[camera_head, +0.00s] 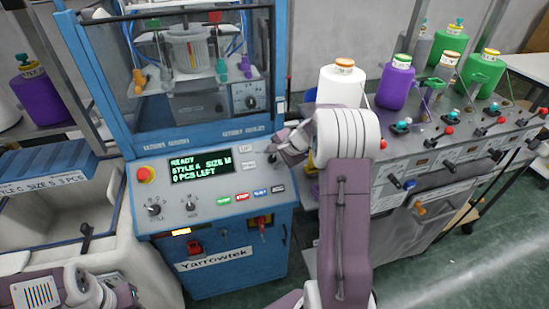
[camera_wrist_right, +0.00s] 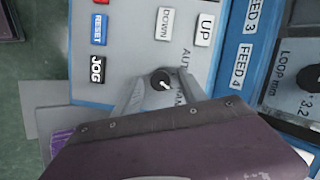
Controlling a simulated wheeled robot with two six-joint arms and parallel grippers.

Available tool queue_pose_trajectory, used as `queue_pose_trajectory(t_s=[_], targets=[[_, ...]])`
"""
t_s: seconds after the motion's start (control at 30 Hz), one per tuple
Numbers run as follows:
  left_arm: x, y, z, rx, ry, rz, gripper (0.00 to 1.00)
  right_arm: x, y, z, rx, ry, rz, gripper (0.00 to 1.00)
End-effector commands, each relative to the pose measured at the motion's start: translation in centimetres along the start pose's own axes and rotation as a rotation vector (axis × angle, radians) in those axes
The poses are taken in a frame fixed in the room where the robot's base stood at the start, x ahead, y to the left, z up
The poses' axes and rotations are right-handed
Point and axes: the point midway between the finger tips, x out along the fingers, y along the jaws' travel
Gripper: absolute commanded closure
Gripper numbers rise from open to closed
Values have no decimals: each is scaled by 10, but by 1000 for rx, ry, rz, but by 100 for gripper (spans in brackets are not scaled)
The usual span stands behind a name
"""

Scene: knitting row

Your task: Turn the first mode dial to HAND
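The first mode dial (camera_wrist_right: 160,79) is a small black round knob with a pale mark toward its lower right in the right wrist view. Lettering beside it is partly readable as AUTO; a second word below is cut off by my finger. My right gripper (camera_wrist_right: 158,88) has its two grey fingers apart, one on each side of the knob. I cannot tell whether they touch it. In the head view my right gripper (camera_head: 278,146) is at the right edge of the blue machine's panel (camera_head: 215,208) and hides the dial. My left gripper (camera_head: 128,294) is at the bottom left, its fingers unclear.
The panel has a green display (camera_head: 201,165), a red stop button (camera_head: 146,174) and two dials below. UP (camera_wrist_right: 205,30) and DOWN (camera_wrist_right: 165,24) buttons sit close to the dial.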

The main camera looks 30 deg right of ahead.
Motion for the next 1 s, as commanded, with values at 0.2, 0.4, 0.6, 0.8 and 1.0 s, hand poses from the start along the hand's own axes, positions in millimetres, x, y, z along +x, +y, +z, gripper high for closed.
queue_pose_trajectory(t_s=[0.2, 0.4, 0.6, 0.8, 1.0], targets=[[0, 0, 0, 0, 0, 0, 64, -14, -1, -1, -2, 2, -2, 51], [-1, 0, 0, 0, 0, 0, 64, -55, 0, -1, -1, 3, -2, 51], [-1, 0, 0, 0, 0, 0, 64, -74, 0, 0, 0, 1, -1, 51], [-1, 0, 0, 0, 0, 0, 64, -75, 0, 0, 0, 0, 0, 51], [-1, 0, 0, 0, 0, 0, 64, -75, 0, 0, 0, 0, 0, 51]])
